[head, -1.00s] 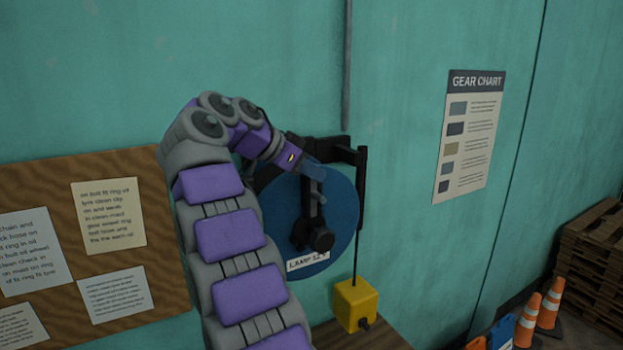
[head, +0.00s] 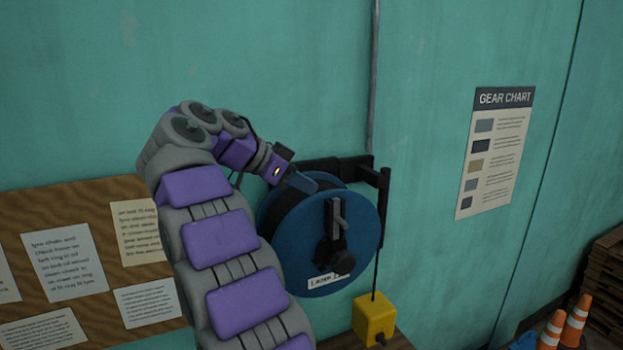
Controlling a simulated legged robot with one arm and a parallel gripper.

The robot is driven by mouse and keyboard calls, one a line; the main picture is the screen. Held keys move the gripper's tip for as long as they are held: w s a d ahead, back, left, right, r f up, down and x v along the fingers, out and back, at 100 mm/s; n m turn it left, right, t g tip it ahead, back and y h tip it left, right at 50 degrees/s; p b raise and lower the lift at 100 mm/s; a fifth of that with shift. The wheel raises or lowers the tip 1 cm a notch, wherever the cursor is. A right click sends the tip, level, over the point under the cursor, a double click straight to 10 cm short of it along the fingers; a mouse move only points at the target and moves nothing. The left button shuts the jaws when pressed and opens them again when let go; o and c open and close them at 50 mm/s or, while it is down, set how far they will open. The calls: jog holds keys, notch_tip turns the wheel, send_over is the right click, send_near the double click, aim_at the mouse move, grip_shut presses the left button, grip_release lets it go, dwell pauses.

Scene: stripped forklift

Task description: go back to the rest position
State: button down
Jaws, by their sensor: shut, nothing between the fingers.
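My gripper (head: 303,181) is at the end of my purple and grey arm, in front of the upper left part of a blue reel (head: 357,214) on the wall. It is shut with nothing held. The reel has a dark crank handle (head: 338,218) and a label (head: 328,281) at its bottom. My gripper appears apart from the crank handle; whether it touches the reel's rim, I cannot tell. My arm is bent, rising from the bottom of the view and reaching right.
A black bracket (head: 384,205) frames the reel, with a cord down to a yellow box (head: 373,318). A cork board (head: 30,222) with papers is at left, a gear chart (head: 494,154) at right. Orange cones (head: 576,322) and pallets (head: 603,290) stand at lower right. The upper wall is clear.

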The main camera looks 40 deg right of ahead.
jog(key=s+a+f+n+t+y+b, duration=0.1)
jog(key=s+a+f+n+b, duration=0.3)
jog(key=f, duration=0.4)
jog(key=s+a+f+n+y+b, duration=0.25)
jog(key=f+n+b, duration=0.2)
jog(key=f, duration=0.35)
jog(key=s+a+f+n+t+b, duration=0.1)
jog(key=s+a+f+n+b, duration=0.3)
jog(key=f, duration=0.5)
jog(key=s+a+f+n+y+b, duration=0.2)
jog(key=s+a+f+b, duration=0.3)
jog(key=s+f, duration=0.3)
jog(key=s+a+f+n+g+y+b, duration=0.1)
jog(key=s+a+f+n+y+b, duration=0.1)
jog(key=s+f, duration=0.5)
jog(key=s+a+f+n+y+b, duration=0.3)
jog(key=s+a+f+b, duration=0.4)
jog(key=f, duration=0.9)
jog(key=shift+s+a+n+b, duration=0.35)
jog(key=shift+s+a+n, duration=0.2)
jog(key=shift+s+a, duration=0.3)
